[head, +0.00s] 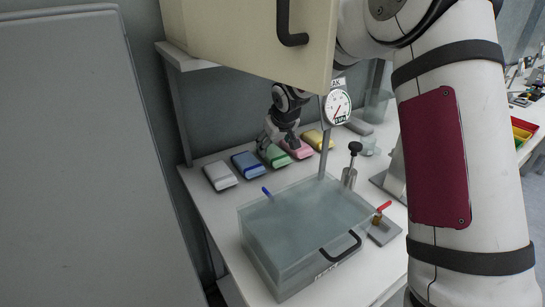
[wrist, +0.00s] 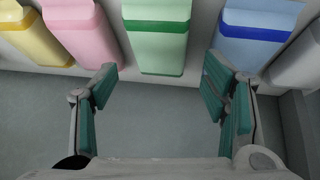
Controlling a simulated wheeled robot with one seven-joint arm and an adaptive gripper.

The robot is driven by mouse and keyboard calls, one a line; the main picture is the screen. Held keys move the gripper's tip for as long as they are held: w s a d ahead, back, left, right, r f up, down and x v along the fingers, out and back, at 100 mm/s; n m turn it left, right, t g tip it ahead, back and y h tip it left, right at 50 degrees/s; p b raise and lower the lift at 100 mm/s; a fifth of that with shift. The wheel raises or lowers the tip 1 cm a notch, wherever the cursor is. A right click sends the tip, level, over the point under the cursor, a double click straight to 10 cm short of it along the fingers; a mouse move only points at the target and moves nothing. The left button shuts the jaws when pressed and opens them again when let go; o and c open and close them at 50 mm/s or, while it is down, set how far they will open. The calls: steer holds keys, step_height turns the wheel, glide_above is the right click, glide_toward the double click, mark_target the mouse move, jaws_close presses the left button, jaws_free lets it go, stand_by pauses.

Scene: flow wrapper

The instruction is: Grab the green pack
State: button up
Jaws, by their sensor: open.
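The green pack (head: 275,155) lies on the white table in the row of packs, between the blue pack and the pink pack. In the wrist view the green pack (wrist: 156,38) is at the top middle, ahead of the gap between my fingertips. My gripper (head: 278,143) is by the green pack in the head view and hides part of it. In the wrist view my gripper (wrist: 160,80) is open, with a green-padded finger on each side and nothing between them. Its fingers look apart from the pack.
A blue pack (head: 249,165), a white pack (head: 220,175), a pink pack (head: 298,147) and a yellow pack (head: 318,140) flank it closely. A clear lidded box (head: 300,235) stands in front. A pressure gauge (head: 337,107) and a cream cabinet door (head: 250,40) are above.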

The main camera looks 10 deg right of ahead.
mark_target(273, 151)
steer(key=shift+b+x, duration=0.3)
steer(key=shift+x, duration=2.35)
steer(key=shift+d, duration=0.1)
steer(key=c, duration=1)
